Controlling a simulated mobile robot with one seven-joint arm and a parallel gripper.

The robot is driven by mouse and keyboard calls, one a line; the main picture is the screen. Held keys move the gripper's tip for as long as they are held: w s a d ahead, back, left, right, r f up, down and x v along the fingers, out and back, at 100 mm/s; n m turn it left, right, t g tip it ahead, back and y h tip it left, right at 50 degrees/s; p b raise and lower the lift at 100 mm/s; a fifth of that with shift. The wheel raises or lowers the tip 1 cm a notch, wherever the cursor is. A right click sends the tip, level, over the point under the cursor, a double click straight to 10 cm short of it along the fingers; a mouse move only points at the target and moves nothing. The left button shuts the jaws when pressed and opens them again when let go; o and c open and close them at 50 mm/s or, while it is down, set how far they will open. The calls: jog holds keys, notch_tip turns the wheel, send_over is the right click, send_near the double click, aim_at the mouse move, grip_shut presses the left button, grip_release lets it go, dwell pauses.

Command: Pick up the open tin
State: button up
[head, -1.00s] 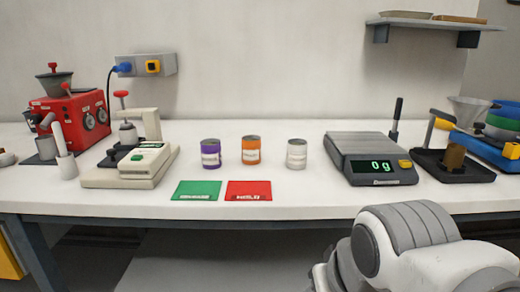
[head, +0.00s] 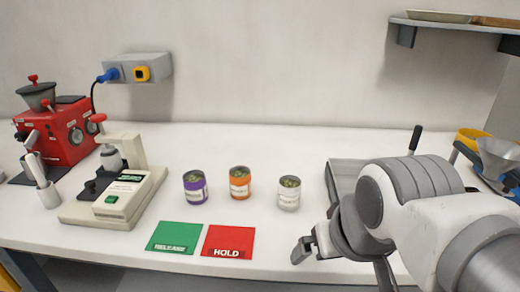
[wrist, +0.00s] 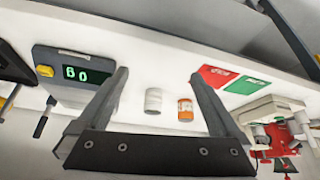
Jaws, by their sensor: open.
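Three small tins stand upright in a row on the white bench: a purple tin (head: 195,188), an orange tin (head: 240,183) and a white tin (head: 289,193). All three tops show a dark greenish surface in the head view; I cannot tell which have lids. My gripper (head: 304,250) is at the bench's front, in front of the white tin and apart from it. In the wrist view its fingers (wrist: 158,76) are spread and empty. The white tin (wrist: 153,101) and the orange tin (wrist: 185,109) show between them, farther off. The purple tin is not clear there.
A green RELEASE mat (head: 173,236) and a red HOLD mat (head: 228,241) lie before the tins. A sealer-like machine (head: 115,195) and a red grinder (head: 68,135) stand left. A scale (wrist: 85,74) stands right, partly hidden by my arm in the head view. A shelf (head: 455,30) hangs above.

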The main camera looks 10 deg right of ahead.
notch_tip(320, 180, up, 14)
jog(key=w+n+p, duration=0.1)
jog(key=w+p, duration=0.2)
jog(key=p, duration=0.8)
jog(key=n+g+p, duration=0.2)
jog(key=n+g, duration=0.4)
jog(key=n, duration=0.8)
send_over(289, 193)
jog(key=w+d, duration=0.1)
jog(key=w, duration=0.2)
notch_tip(289, 193, down, 6)
notch_tip(289, 193, down, 12)
jog(key=shift+w+r+b, duration=0.1)
jog(key=shift+b, duration=0.5)
jog(key=shift+s+a+f, duration=0.1)
jog(key=shift+s+f, duration=0.05)
jog(key=shift+f, duration=1.25)
jog(key=shift+s+a+f, duration=0.1)
jog(key=shift+f, duration=1.25)
grip_shut()
